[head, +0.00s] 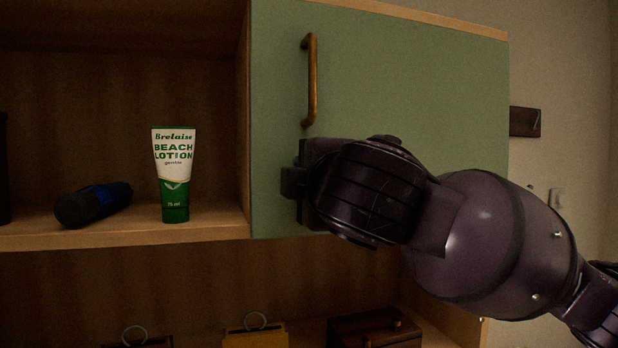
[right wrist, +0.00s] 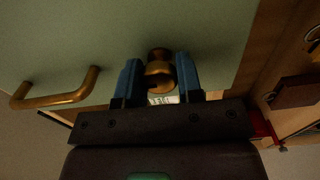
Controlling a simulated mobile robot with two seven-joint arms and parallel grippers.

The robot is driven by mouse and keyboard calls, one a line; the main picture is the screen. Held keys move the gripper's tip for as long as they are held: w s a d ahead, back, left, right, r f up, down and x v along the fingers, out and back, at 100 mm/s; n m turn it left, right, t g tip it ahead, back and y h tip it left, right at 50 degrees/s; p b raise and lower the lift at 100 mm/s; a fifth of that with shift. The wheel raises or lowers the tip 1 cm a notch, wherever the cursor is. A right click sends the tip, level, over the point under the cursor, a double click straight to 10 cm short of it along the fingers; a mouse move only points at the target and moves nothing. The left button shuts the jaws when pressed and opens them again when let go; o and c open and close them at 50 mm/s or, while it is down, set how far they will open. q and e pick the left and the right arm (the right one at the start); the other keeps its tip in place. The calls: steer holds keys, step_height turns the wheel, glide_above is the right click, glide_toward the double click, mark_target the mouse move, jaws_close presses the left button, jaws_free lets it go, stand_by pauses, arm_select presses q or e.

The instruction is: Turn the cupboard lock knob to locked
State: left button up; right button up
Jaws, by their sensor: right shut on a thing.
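The green cupboard door (head: 420,85) has a brass bar handle (head: 311,80), which also shows at the left in the right wrist view (right wrist: 58,98). In the right wrist view a round brass lock knob (right wrist: 158,54) stands out from the door between the blue fingers of my right gripper (right wrist: 159,82). My right gripper (head: 290,183) is shut on the knob, below the handle. In the head view the knob is hidden behind the gripper, and its turn position cannot be told. My left gripper is not in view.
The open shelf (head: 120,230) left of the door holds a green-and-white lotion tube (head: 174,175) and a dark blue cylindrical thing (head: 93,203). Below stand a yellow thing with a ring (head: 256,336) and a dark brown box (head: 375,330). A dark block (head: 525,122) is on the right wall.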

steer(key=shift+n, duration=0.3)
steer(key=o, duration=0.9)
steer(key=b+v, duration=0.2)
steer(key=v, duration=0.8)
steer(key=shift+s+d, duration=0.1)
steer(key=shift+s, duration=0.3)
